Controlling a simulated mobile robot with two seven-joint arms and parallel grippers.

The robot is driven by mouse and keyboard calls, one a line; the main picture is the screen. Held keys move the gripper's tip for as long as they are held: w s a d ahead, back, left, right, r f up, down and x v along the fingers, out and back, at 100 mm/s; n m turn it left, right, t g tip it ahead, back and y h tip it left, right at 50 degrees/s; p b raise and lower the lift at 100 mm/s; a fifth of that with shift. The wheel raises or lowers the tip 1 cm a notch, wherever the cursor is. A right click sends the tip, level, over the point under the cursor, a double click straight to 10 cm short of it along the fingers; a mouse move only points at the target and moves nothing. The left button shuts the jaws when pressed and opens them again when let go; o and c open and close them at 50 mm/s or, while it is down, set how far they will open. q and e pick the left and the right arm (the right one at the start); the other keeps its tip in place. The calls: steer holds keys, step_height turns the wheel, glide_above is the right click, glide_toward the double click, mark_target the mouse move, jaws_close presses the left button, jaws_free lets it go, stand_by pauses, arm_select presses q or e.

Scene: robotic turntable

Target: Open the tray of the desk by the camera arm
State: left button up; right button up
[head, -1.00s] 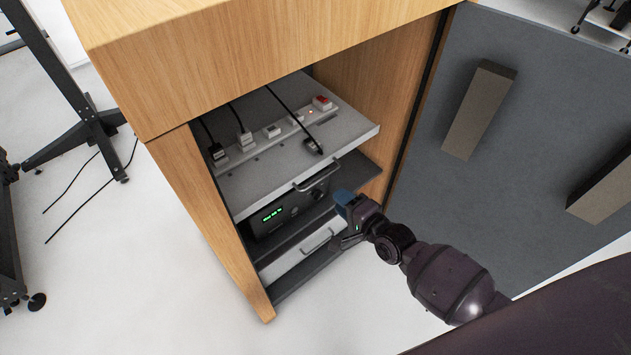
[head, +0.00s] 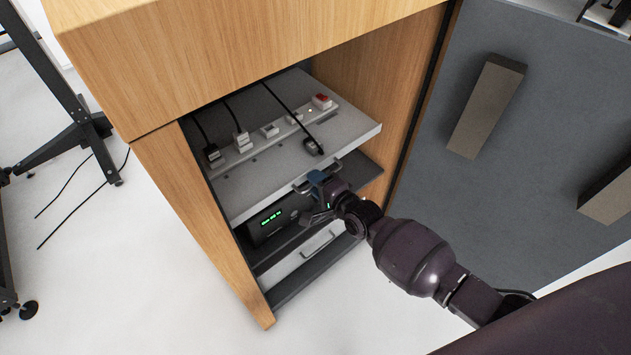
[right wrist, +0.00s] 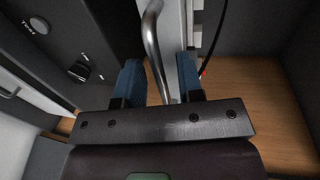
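The wooden desk cabinet (head: 200,240) stands open, with a light grey upper tray (head: 262,178) inside that carries a power strip with plugs. A metal handle (head: 300,189) is on the tray's front edge. My right gripper (head: 312,184) is at this handle and hides part of it. In the right wrist view, the handle bar (right wrist: 154,40) runs between the two blue fingers of the right gripper (right wrist: 159,72), with small gaps visible, so the fingers look open around it. My left gripper is in neither view.
Below the tray is a black unit with a green display (head: 270,219). A lower grey drawer with a handle (head: 318,244) sits under it. The dark grey door (head: 540,120) with two blocks stands open at right. A black stand (head: 75,125) is at left.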

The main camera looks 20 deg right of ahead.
steer(key=shift+w, duration=0.15)
steer(key=shift+c, duration=1.2)
jaws_close()
